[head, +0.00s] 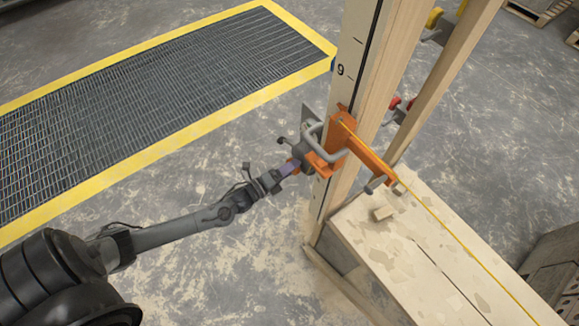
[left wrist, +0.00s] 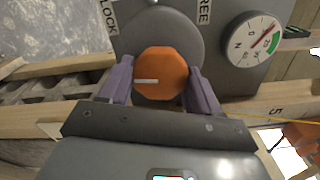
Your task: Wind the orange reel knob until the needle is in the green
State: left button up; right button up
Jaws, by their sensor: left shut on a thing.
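The orange reel knob (left wrist: 162,73), faceted with a white mark pointing left, sits on a grey round reel body (left wrist: 185,20). My left gripper (left wrist: 160,85) has its purple fingers on either side of the knob, shut on it. In the head view my left gripper (head: 292,168) reaches the reel beside the orange bracket (head: 342,135) on the post; the knob is mostly hidden there. The white dial (left wrist: 253,40) has a thin red needle slanting toward upper right and a green sector at its right; the needle seems just above the green. My right gripper is not in view.
A wooden post (head: 362,75) carries the bracket. A yellow-edged floor grate (head: 150,95) lies behind my arm. Open floor surrounds it.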

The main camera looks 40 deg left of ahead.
pick_arm(q)
jog(key=shift+m, duration=1.1)
jog(key=o, duration=1.1)
jog(key=p+v, duration=0.2)
jog(key=v, duration=0.8)
jog(key=shift+s+a, duration=0.1)
jog(key=shift+s, duration=0.25)
